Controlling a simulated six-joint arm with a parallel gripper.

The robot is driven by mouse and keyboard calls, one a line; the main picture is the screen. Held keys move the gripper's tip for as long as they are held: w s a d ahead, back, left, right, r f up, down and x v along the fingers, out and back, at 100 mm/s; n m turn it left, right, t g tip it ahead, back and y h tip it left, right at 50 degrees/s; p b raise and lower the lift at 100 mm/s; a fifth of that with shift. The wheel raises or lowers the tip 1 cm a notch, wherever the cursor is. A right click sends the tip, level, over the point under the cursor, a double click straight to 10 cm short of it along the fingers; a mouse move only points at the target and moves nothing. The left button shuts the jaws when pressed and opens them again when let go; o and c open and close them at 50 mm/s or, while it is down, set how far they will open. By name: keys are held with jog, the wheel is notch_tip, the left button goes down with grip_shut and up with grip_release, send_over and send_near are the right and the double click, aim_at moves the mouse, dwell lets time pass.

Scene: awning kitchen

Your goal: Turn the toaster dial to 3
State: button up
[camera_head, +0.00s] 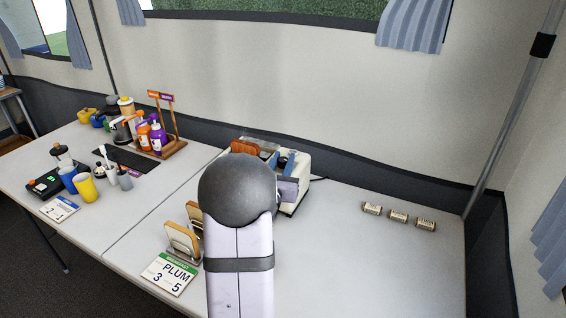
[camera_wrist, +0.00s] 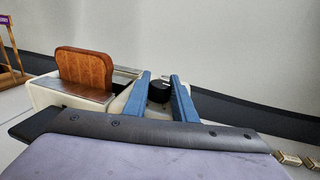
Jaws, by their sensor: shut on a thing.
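The cream toaster (camera_head: 298,165) stands at the back of the table, partly hidden by my arm; it also shows in the wrist view (camera_wrist: 45,93). A browned bread slice (camera_wrist: 84,68) sticks up from its slot. The black dial (camera_wrist: 158,91) is at the toaster's right part. My gripper (camera_wrist: 160,76) has its two blue fingers on either side of the dial, shut on it; the blue fingers also show in the head view (camera_head: 285,162). The dial's markings and pointer cannot be read.
A card (camera_head: 169,273) reading PLUM, 3 and 5 lies in front of a rack with bread slices (camera_head: 183,241). Several small labelled blocks (camera_head: 398,216) lie at the right. Bottles (camera_head: 157,138) and cups (camera_head: 86,188) stand at the left. The right tabletop is mostly clear.

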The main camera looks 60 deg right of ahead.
aim_at(282, 163)
jog(key=o, duration=1)
jog(key=shift+o, duration=0.2)
jog(key=shift+a, duration=0.1)
jog(key=shift+b+v, duration=0.55)
jog(key=shift+v, duration=3.05)
jog(key=shift+r, duration=0.15)
